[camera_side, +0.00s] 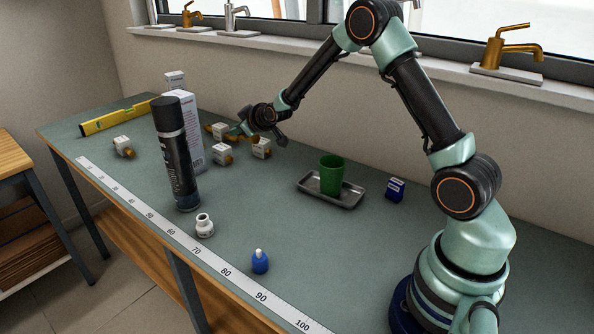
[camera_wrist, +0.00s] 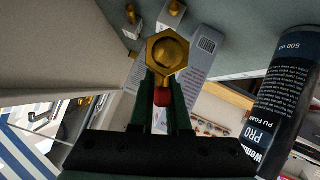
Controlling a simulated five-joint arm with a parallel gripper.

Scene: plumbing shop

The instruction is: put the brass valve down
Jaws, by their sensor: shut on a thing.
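My gripper (camera_wrist: 162,85) is shut on the brass valve (camera_wrist: 168,55), whose hexagonal open end faces the wrist camera. A small red part (camera_wrist: 162,97) shows between the green fingers, just below the brass. In the side view my gripper (camera_side: 236,131) is at the back of the bench, low among small white boxes with brass-coloured parts. There the held valve is too small and crowded to make out, and I cannot tell whether it touches the bench.
White boxes (camera_side: 222,154), (camera_side: 261,147) stand close to my gripper. A tall carton (camera_side: 190,125) and a black foam can (camera_side: 175,150) stand left of it. A green cup (camera_side: 332,175) on a metal tray (camera_side: 350,201) and a blue box (camera_side: 396,190) are right. The bench's middle is clear.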

